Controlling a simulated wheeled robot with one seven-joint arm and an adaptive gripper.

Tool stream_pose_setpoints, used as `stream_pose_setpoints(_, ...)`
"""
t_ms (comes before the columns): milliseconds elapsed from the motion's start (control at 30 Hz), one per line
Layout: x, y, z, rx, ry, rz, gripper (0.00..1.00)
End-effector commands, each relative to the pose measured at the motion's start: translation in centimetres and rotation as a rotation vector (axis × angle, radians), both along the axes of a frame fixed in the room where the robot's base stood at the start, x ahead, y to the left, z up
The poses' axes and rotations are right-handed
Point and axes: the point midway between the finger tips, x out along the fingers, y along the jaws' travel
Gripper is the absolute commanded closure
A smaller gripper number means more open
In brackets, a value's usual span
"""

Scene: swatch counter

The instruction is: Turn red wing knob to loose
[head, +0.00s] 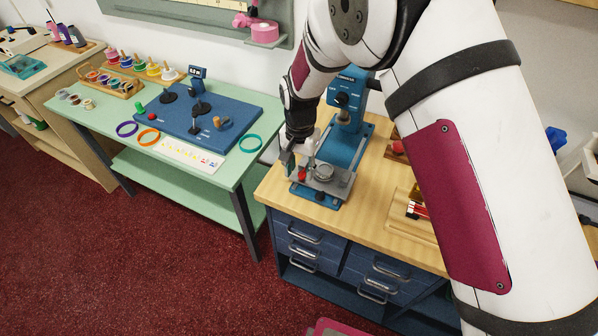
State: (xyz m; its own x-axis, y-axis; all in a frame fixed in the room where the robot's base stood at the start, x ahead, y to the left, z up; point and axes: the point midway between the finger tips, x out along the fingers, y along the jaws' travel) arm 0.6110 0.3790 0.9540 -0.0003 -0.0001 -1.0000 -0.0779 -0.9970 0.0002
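The red wing knob (302,175) shows as a small red spot at the front left of a grey plate (335,189) on the blue bench machine (345,146). Its wings and the way they point are too small to make out. My gripper (294,163) reaches down from above at the machine's left front, just above and beside the red knob. Whether its fingers touch the knob, and how far apart they are, I cannot tell. A round grey metal part (324,172) sits on the plate to the right of the knob.
The machine stands on a wooden-topped blue drawer cabinet (390,225). To its right is a wooden tray (413,226) with small red items. A green table (232,170) at left carries a blue board (190,137), rings and spools. Red carpet in front is mostly clear.

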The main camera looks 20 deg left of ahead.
Motion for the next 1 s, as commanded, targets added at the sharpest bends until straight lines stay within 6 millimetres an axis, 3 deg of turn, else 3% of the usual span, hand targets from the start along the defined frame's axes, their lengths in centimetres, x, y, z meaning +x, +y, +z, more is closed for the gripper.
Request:
stream_pose_setpoints(200, 0.0, 0.0, -1.6, 0.0, 0.0, -0.001, 0.63)
stream_pose_setpoints(500, 0.0, 0.0, -1.8, 0.0, 0.0, 0.0, 0.63)
stream_pose_setpoints(667, 0.0, 0.0, -1.8, 0.0, 0.0, 0.0, 0.99)
stream_pose_setpoints(1000, 0.0, -0.1, -1.8, -0.001, 0.0, 0.015, 1.0)
